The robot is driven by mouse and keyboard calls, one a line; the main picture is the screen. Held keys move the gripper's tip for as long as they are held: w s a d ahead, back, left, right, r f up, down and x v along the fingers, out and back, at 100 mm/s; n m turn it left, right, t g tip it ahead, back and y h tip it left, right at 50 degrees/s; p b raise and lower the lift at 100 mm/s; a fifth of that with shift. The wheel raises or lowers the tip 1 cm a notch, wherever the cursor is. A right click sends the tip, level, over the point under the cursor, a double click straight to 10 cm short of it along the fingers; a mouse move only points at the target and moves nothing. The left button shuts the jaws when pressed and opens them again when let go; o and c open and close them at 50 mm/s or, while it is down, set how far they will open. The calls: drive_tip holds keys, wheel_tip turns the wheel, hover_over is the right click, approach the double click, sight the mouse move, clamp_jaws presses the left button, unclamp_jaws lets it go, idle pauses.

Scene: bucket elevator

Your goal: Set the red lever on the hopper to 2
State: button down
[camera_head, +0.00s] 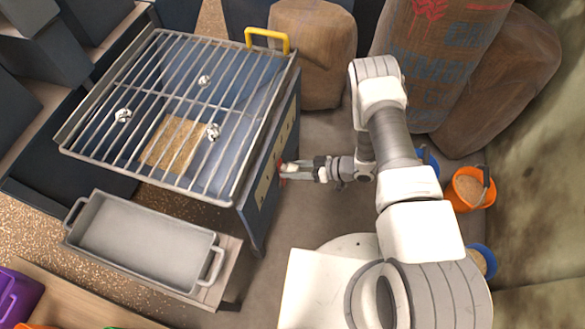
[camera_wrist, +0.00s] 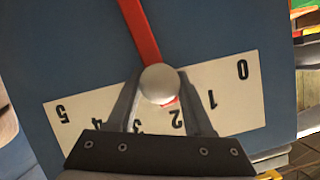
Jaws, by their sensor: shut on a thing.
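The hopper (camera_head: 251,190) is a blue-grey box under a metal grate, with a pale scale plate on its right side in the head view. In the wrist view the red lever (camera_wrist: 141,30) comes down from the top and carries a round grey-white knob (camera_wrist: 159,84). My gripper (camera_wrist: 160,95) is shut on the lever at the knob, one finger on each side. The pale scale plate (camera_wrist: 235,95) reads 0 to 5 and appears upside down. The lever's red end shows just above the 2; the 3 is partly hidden by my gripper. In the head view my gripper (camera_head: 287,170) meets the hopper's side.
A grey metal tray (camera_head: 150,235) stands at the hopper's near side. An orange bucket (camera_head: 466,190) with grain stands right of my arm. The floor between hopper and arm is clear.

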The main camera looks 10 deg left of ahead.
drive_tip(key=shift+w+d, duration=0.1)
drive_tip(key=shift+c, duration=1.5)
unclamp_jaws()
drive_tip(key=p+v, duration=0.4)
drive_tip(key=v, duration=1.3)
drive_tip(key=shift+d+r, duration=0.15)
